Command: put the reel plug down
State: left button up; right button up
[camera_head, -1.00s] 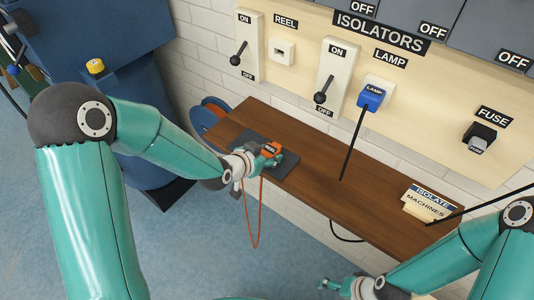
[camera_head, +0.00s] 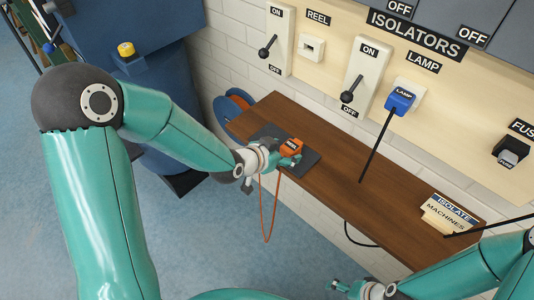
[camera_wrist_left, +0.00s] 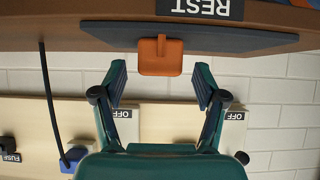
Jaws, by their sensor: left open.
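The orange reel plug (camera_head: 291,147) rests on the dark mat (camera_head: 309,160) at the left end of the wooden shelf. Its orange cord (camera_head: 264,215) hangs in a loop below the shelf's front edge. My left gripper (camera_head: 284,159) is at the plug from the front, partly overlapping it in the head view. In the left wrist view, its fingers (camera_wrist_left: 160,84) are spread wide, with gaps on both sides of the plug (camera_wrist_left: 160,57). My right gripper (camera_head: 340,285) is low at the bottom of the head view, away from the plug; its finger opening is unclear.
The wooden shelf (camera_head: 370,185) runs along the wall, with an ISOLATE MACHINES sign (camera_head: 450,210) at its right. Above are the REEL socket (camera_head: 311,47), two isolator levers and the blue lamp plug (camera_head: 400,99) with its black cord. A cable reel (camera_head: 232,108) stands behind the shelf's left end.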

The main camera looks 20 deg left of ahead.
pick_arm(q)
jog(key=v, duration=0.9)
jog(key=s+d+f+n+g, duration=0.1)
jog(key=s+f+n+g, duration=0.15)
jog(key=f, duration=0.55)
jog(key=s+d+f+n+g, duration=0.1)
jog(key=s+d+f+g, duration=0.15)
jog(key=f, duration=0.65)
jog(key=s+d+f+n+g, duration=0.25)
jog(key=s+f+g, duration=0.25)
jog(key=s+f, duration=0.6)
notch_tip(320, 180, up, 5)
jog(key=p, duration=0.4)
jog(key=shift+f, duration=0.25)
